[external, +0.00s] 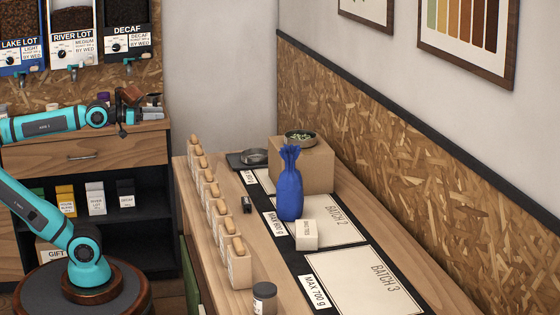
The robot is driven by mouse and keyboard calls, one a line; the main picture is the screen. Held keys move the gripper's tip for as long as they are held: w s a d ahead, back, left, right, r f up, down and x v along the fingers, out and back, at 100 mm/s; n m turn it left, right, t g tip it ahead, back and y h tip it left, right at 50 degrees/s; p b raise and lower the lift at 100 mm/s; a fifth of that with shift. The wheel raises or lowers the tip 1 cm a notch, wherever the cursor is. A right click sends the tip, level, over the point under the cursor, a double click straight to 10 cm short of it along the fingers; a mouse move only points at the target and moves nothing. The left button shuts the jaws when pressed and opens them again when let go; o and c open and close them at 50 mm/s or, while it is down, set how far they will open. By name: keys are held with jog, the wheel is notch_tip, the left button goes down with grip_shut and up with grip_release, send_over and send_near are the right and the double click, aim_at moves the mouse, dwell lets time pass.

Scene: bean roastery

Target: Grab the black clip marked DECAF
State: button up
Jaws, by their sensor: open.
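My gripper (128,105) is at the left, above the wooden drawer cabinet; it is small in view and reads as open, with nothing seen in it. I cannot make out a clip marked DECAF for sure. Small dark and pale items (152,108) lie on the cabinet top just right of my gripper, too small to identify. A small black object (247,205) lies on the long wooden counter, well to the right of my gripper; no marking on it can be read. A black-labelled dispenser marked DECAF (128,42) hangs on the back wall above my gripper.
The cabinet top (40,150) is partly behind my arm. LAKE LOT (20,55) and RIVER LOT (73,50) dispensers hang above. The long counter (190,170) carries a row of wooden-topped pale blocks (238,268), a blue bag (290,190), a cardboard box (315,165) and a lidded jar (264,298).

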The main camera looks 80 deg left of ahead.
jog(key=w+d+m+g+h, duration=0.2)
jog(key=w+d+m+g, duration=0.25)
jog(key=w, duration=0.45)
jog(key=m+g+y, duration=0.2)
jog(key=m+g, duration=1.1)
jog(key=m, duration=0.1)
send_over(247, 203)
jog(key=shift+t, duration=0.25)
jog(key=f, duration=1.7)
jog(key=shift+s+d+f, duration=0.2)
jog(key=shift+d, duration=0.15)
jog(key=shift+w+a+f, duration=0.1)
jog(key=shift+a+f, duration=0.05)
jog(key=shift+f, duration=0.75)
jog(key=shift+w+a+f, duration=0.1)
jog(key=shift+a+f, duration=0.05)
jog(key=shift+f, duration=0.75)
jog(key=shift+w+a+f, duration=0.1)
jog(key=shift+a+f, duration=0.05)
jog(key=shift+f, duration=0.75)
jog(key=shift+c, duration=0.2)
grip_shut()
